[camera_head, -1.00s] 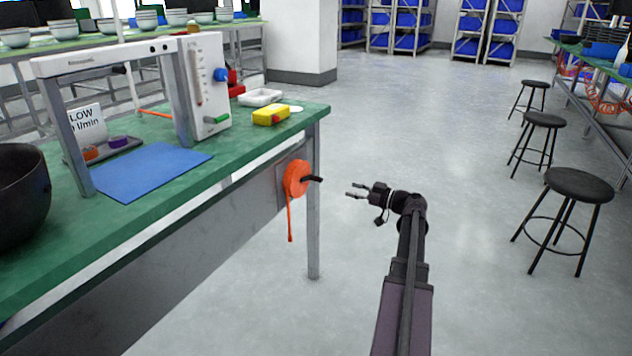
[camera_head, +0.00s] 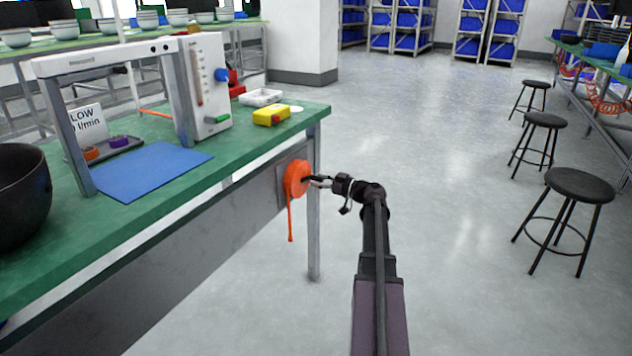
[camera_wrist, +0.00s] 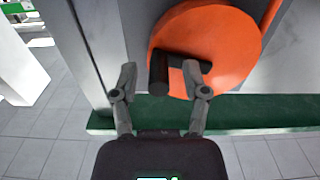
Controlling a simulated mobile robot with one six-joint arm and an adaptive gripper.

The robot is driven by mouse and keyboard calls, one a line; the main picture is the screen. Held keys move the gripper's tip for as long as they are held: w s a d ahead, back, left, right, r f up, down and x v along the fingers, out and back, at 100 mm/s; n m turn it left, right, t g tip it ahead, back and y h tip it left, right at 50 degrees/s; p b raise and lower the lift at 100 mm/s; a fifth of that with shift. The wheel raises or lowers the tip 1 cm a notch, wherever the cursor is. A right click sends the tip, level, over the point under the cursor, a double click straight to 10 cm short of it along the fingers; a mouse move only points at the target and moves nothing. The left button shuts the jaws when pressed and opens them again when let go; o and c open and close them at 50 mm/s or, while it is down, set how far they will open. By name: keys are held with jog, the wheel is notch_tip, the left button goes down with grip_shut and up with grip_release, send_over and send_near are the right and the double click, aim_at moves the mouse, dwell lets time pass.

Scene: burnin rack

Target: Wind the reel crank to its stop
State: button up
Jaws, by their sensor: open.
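The orange reel (camera_head: 296,178) is mounted on the side panel of the green bench, with an orange strap hanging below it. In the wrist view the reel (camera_wrist: 215,45) fills the upper middle. Its black crank handle (camera_wrist: 160,74) sticks out toward me, and a dark crank arm runs right from it. My gripper (camera_head: 318,182) is at the crank. In the wrist view my gripper (camera_wrist: 160,78) is open, with one finger on each side of the handle. I cannot tell whether either finger touches it.
The green bench (camera_head: 240,150) has a leg (camera_head: 313,230) just beside the reel. A blue mat (camera_head: 150,170), a white flow meter (camera_head: 207,85) and a yellow box (camera_head: 271,116) sit on top. Black stools (camera_head: 580,187) stand at the right. The floor between is clear.

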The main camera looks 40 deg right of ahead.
jog(key=shift+w+a, duration=0.15)
jog(key=shift+w, duration=0.2)
grip_shut()
jog(key=shift+a, duration=0.5)
jog(key=shift+d+f, duration=0.1)
jog(key=shift+d, duration=0.2)
jog(key=shift+f, duration=0.1)
